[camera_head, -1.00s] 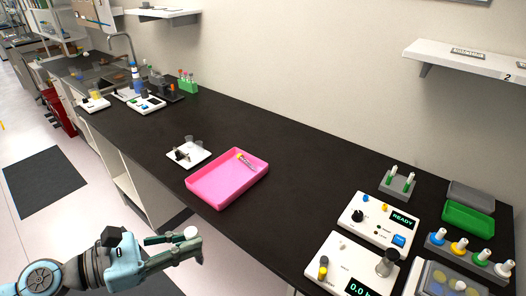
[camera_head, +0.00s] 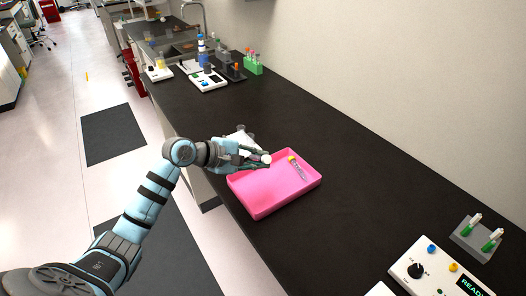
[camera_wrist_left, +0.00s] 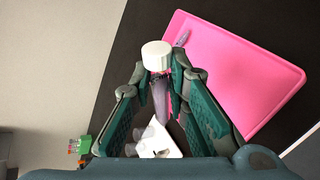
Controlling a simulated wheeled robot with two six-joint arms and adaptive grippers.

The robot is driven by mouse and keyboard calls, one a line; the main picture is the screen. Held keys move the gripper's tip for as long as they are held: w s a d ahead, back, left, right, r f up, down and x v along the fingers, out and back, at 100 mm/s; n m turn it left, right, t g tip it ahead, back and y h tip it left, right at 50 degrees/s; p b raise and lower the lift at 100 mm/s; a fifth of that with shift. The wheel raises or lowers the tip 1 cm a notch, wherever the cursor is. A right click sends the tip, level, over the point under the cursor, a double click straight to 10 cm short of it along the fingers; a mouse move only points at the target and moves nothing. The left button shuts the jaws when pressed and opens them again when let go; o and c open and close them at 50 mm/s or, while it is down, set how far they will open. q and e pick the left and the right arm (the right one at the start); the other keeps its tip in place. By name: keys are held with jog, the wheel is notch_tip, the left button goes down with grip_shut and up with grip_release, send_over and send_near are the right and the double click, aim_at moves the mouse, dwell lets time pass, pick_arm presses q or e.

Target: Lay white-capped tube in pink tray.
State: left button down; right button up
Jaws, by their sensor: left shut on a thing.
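My left gripper (camera_head: 260,158) is shut on the white-capped tube (camera_head: 266,158), at the back left part of the pink tray (camera_head: 262,205) in the head view. In the left wrist view the tube's white cap (camera_wrist_left: 156,56) sticks out past the fingertips (camera_wrist_left: 158,72), and its body runs back between the fingers. The pink tray (camera_wrist_left: 232,75) is to the right of the gripper there. I cannot tell how high the tube is above the tray. A yellow-capped tube (camera_head: 297,167) lies in the tray's far right part. My right gripper is not in view.
A white holder (camera_head: 240,139) with small cups stands just behind the tray, partly hidden by my gripper. A white device (camera_head: 436,270) and a grey rack with green tubes (camera_head: 476,237) stand at the right. The black bench right of the tray is clear.

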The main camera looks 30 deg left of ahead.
pick_arm(q)
notch_tip(320, 180, down, 2)
jog(key=b, duration=1)
send_over(258, 198)
notch_tip(258, 198, down, 5)
jog(key=shift+f, duration=0.1)
jog(key=shift+f+p, duration=0.5)
jog(key=shift+f, duration=0.65)
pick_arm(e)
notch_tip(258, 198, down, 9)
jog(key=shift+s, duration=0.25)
pick_arm(q)
jog(key=c, duration=1.5)
grip_release()
jog(key=shift+o, duration=0.2)
